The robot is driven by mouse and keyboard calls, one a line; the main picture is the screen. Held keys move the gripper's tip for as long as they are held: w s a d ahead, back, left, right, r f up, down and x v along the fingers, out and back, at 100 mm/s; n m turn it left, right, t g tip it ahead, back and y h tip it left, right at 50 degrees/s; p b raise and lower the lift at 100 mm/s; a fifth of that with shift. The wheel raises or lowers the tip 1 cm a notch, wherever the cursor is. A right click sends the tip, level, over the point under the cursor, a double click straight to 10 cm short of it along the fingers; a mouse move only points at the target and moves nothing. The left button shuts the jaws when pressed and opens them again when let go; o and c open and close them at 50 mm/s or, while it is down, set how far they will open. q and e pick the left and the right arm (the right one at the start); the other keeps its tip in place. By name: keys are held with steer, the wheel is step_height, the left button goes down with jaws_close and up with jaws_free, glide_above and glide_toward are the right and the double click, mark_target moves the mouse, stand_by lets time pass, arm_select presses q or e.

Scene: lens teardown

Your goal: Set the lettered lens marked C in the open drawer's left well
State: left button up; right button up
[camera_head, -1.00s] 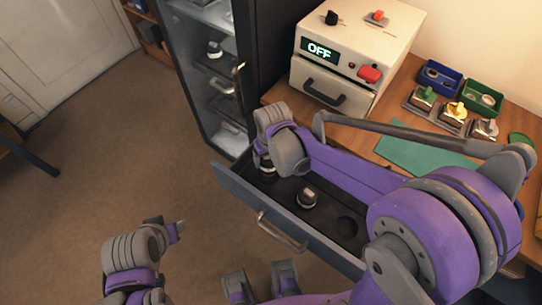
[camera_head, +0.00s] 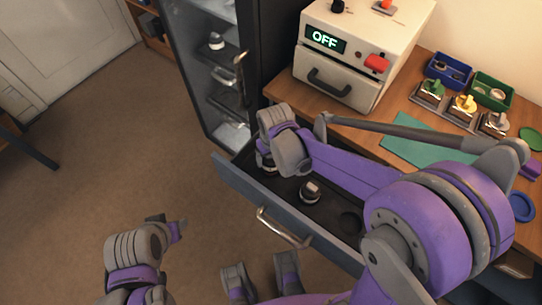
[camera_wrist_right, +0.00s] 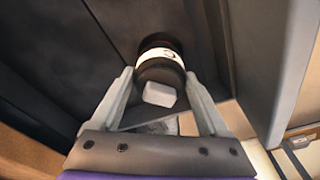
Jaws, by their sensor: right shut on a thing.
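The open drawer (camera_head: 240,186) has dark wells inside. My right gripper (camera_head: 266,156) is over its left end. In the right wrist view, the gripper (camera_wrist_right: 165,85) is shut on a dark round lens (camera_wrist_right: 160,62) with a white band. A dark mark on the band looks like a C, partly seen. The lens is low at the drawer's left end; whether it rests in the left well is unclear. In the head view this lens (camera_head: 264,163) is mostly hidden. My left gripper (camera_head: 170,228) is left of the drawer, over the floor, its opening unclear.
Another lens (camera_head: 310,190) stands in the drawer's middle. The glass cabinet (camera_head: 217,60) stands close behind the drawer's left end. A box reading OFF (camera_head: 345,55), a green mat (camera_head: 425,140) and small bins (camera_head: 450,72) are on the table.

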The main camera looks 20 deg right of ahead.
steer(key=shift+f+b, duration=1.3)
steer(key=shift+f, duration=0.35)
steer(key=o, duration=1.2)
steer(key=shift+o, duration=0.2)
steer(key=shift+r+p, duration=3.35)
steer(key=shift+r, duration=1.25)
steer(key=shift+s, duration=0.1)
steer(key=s+d+r+m+t+p, duration=0.1)
steer(key=s+d+r+t+p, duration=0.3)
steer(key=s+r, duration=0.6)
steer(key=s+d, duration=0.2)
steer(key=s, duration=0.1)
steer(key=shift+s+d+r+m, duration=0.3)
steer(key=shift+s, duration=0.1)
